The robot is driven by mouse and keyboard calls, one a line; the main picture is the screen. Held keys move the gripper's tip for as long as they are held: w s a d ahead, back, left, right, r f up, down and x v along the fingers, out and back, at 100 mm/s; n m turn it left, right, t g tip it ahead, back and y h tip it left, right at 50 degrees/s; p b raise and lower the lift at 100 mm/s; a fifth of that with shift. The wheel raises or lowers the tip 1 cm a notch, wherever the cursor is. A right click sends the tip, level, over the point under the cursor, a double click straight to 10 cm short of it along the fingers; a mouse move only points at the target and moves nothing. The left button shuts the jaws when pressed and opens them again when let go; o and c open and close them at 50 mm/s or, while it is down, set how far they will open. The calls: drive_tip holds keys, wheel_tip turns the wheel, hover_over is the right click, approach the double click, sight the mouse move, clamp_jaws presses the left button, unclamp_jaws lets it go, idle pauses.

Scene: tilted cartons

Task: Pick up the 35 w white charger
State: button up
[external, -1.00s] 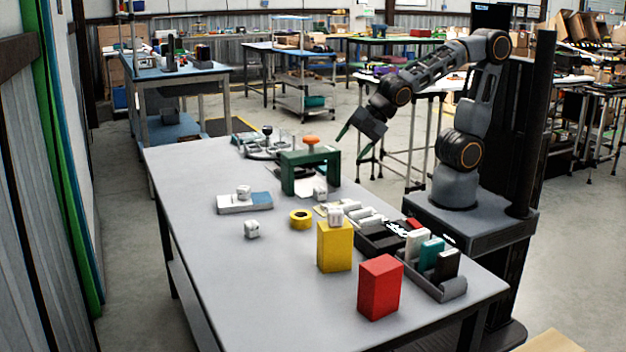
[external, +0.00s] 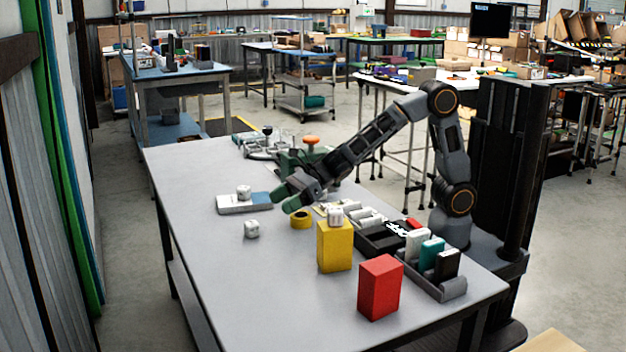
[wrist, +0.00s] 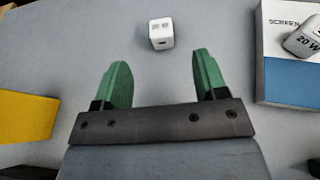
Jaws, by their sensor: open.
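A small white cube charger stands alone on the table (external: 251,229); in the wrist view this charger (wrist: 161,33) is ahead of the fingertips, with marks too small to read. My gripper (external: 284,198) has green fingers and is open and empty over the table, to the charger's upper right in the external view. In the wrist view the gripper (wrist: 162,75) has a wide gap, apart from the charger. Another white charger (external: 244,191), marked 20 W in the wrist view (wrist: 306,40), sits on a white and blue box (external: 232,204). A third (external: 335,215) tops the yellow carton (external: 335,248).
A yellow tape roll (external: 300,219) lies close to my gripper. A red carton (external: 380,288) stands at the front, with a dark tray (external: 442,288) to its right. A green stand (external: 290,161) is behind my gripper. The table's left front is clear.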

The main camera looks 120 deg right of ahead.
sight(249, 223)
drive_tip(key=shift+x, duration=5.05)
drive_tip(key=shift+c, duration=0.4)
drive_tip(key=c, duration=0.9)
drive_tip(key=shift+c, duration=0.2)
drive_tip(key=shift+r, duration=0.15)
